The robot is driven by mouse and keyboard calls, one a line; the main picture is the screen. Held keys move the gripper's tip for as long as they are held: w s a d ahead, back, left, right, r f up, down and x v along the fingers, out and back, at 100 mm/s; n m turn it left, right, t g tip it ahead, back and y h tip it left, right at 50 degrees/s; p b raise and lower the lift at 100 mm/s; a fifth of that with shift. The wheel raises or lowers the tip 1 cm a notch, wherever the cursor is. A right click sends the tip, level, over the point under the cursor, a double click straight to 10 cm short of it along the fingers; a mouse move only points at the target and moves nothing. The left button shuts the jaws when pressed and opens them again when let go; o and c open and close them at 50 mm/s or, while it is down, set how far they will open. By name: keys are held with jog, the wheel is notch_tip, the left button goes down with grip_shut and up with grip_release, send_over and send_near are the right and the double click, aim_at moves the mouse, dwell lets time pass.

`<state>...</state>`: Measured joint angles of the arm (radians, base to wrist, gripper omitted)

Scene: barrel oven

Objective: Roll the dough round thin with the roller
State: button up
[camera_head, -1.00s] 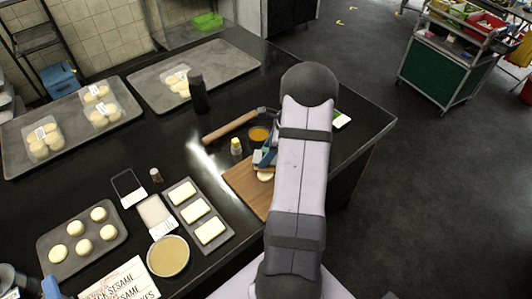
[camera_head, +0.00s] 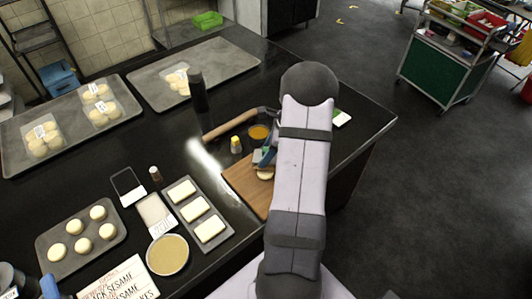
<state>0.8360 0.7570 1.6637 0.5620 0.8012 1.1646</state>
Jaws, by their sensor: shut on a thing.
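The dough round (camera_head: 265,174) is a small pale disc on the wooden board (camera_head: 244,186), partly hidden by my arm. My gripper (camera_head: 263,157) is low over the board, just behind the dough. It is shut on the roller, which is mostly hidden by the gripper and arm. I cannot tell whether the roller touches the dough.
A dark bottle (camera_head: 198,92) stands behind. Trays (camera_head: 54,263) of dough fill the left.

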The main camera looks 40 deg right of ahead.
jog(key=shift+f+b, duration=0.3)
jog(key=shift+f, duration=0.15)
dwell(0.6)
jog(key=shift+s+a, duration=0.1)
jog(key=shift+s+a+f, duration=0.15)
jog(key=shift+s+a, duration=0.5)
jog(key=shift+a, duration=0.05)
jog(key=shift+s+a, duration=0.15)
jog(key=shift+s+a, duration=0.5)
jog(key=shift+a, duration=0.1)
jog(key=shift+w+d, duration=0.15)
jog(key=shift+d, duration=0.05)
jog(key=shift+w+d+r+p, duration=0.25)
jog(key=shift+w+d+p, duration=0.35)
